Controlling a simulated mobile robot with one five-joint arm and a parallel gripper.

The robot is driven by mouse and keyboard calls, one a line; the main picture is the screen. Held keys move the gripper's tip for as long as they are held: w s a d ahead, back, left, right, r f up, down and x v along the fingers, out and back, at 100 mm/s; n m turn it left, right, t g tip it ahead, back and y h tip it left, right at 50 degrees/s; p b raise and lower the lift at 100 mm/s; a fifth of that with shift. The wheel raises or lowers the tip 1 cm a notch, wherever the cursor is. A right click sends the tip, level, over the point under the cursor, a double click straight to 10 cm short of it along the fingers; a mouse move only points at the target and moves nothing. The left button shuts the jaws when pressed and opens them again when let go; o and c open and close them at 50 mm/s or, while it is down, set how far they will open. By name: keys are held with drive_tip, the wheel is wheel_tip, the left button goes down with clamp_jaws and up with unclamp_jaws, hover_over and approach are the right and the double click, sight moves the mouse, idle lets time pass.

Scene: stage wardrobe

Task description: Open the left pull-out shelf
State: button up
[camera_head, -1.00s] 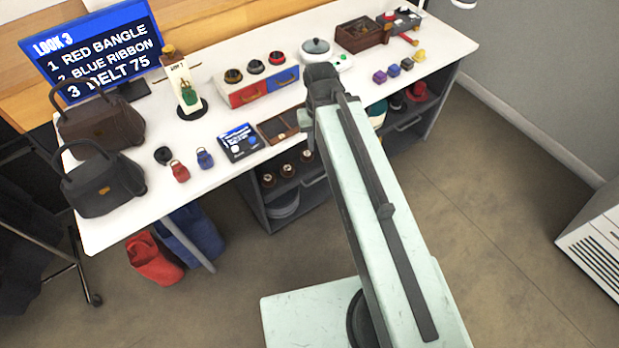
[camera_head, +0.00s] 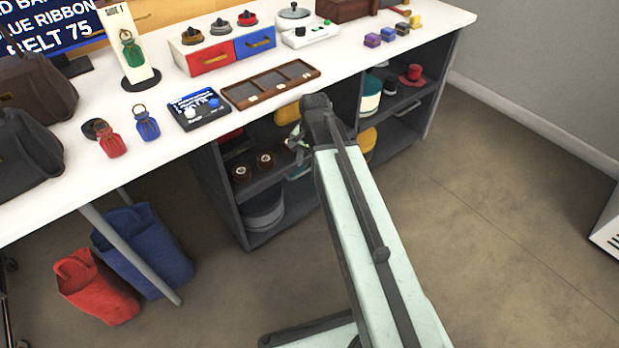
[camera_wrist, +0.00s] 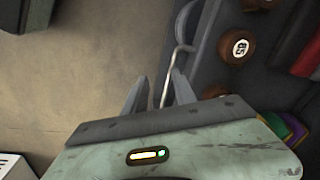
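The left pull-out shelf (camera_head: 272,182) is a dark grey board in the left bay under the white table, with brown rolls (camera_head: 265,160) on it. Its front edge and one roll (camera_wrist: 236,46) show at the right in the wrist view. A thin metal handle (camera_wrist: 171,70) runs along that edge, its lower part between my fingers. My gripper (camera_wrist: 158,86) is open, with a gap on the handle's left; contact is not clear. In the head view my gripper (camera_head: 298,144) is partly hidden by my arm, in front of the left bay.
The white table (camera_head: 345,62) overhangs the shelves and carries a divided tray (camera_head: 270,85) and small drawers. Red (camera_head: 95,287) and blue (camera_head: 143,250) bags stand on the floor at left. The right bay holds hats.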

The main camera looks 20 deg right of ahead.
sight(308, 169)
drive_tip(key=w+d+m, duration=0.3)
drive_tip(key=w+m, duration=0.1)
drive_tip(key=m, duration=0.1)
drive_tip(key=f+b, duration=0.5)
drive_tip(key=w+f+b, duration=0.1)
drive_tip(key=f+b, duration=0.1)
drive_tip(key=shift+a+f+b, duration=0.2)
drive_tip(key=shift+a+b, duration=0.15)
drive_tip(key=shift+r, duration=0.1)
clamp_jaws()
drive_tip(key=shift+a, duration=0.1)
idle(0.8)
